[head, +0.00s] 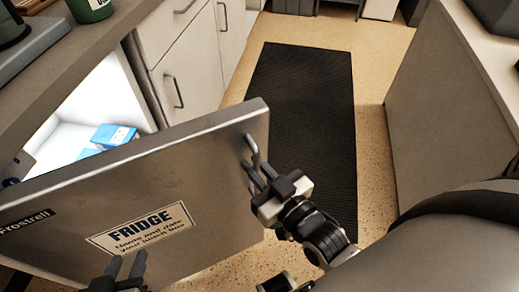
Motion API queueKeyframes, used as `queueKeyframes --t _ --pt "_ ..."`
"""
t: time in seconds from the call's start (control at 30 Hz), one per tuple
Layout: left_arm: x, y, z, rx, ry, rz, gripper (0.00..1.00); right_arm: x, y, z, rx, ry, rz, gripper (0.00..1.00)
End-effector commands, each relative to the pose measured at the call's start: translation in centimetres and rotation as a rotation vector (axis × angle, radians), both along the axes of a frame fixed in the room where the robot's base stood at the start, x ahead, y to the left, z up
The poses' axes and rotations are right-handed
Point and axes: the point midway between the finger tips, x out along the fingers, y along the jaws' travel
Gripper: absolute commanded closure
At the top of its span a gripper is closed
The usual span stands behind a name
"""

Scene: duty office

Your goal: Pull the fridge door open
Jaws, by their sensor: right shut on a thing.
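The grey fridge door (205,165) stands partly open, swung out from the lit white fridge interior (65,143). It bears a "FRIDGE" label (140,227). The metal door handle (253,148) is near the door's right edge. My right gripper (260,178) is shut on the handle, and its fingers partly hide the handle's lower part. My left gripper (126,266) is at the bottom edge, in front of the door below the label. Its two fingers stand apart with nothing seen between them, and its base is cut off by the frame.
Blue and white boxes (113,135) are inside the fridge. A worktop (75,55) with a green container (90,8) lies above. Cabinets (195,60) adjoin the fridge. A black mat (305,95) covers clear floor; another counter (440,110) stands right.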

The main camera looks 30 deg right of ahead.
Motion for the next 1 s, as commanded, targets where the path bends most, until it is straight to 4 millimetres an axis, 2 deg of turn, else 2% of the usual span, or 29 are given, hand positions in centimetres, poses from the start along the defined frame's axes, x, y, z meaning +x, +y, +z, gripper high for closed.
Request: queueKeyframes --t 0.2,0.53,0.57,1.0 --pt "0.67 -0.12 0.74 -0.007 -0.016 0.004 0.64 -0.39 0.34 0.00 -0.004 0.000 0.004 1.00" --pt "0.78 -0.17 0.83 -0.009 -0.019 0.003 0.64 -0.40 0.38 -0.04 -0.003 0.000 0.004 1.00" --pt "0.77 -0.18 0.82 -0.009 -0.019 0.003 0.64 -0.40 0.38 -0.04 -0.003 0.000 0.004 0.83" --pt "0.62 -0.22 1.25 -0.010 -0.016 0.001 0.64 -0.78 0.33 0.14 -0.001 0.001 0.009 0.83"
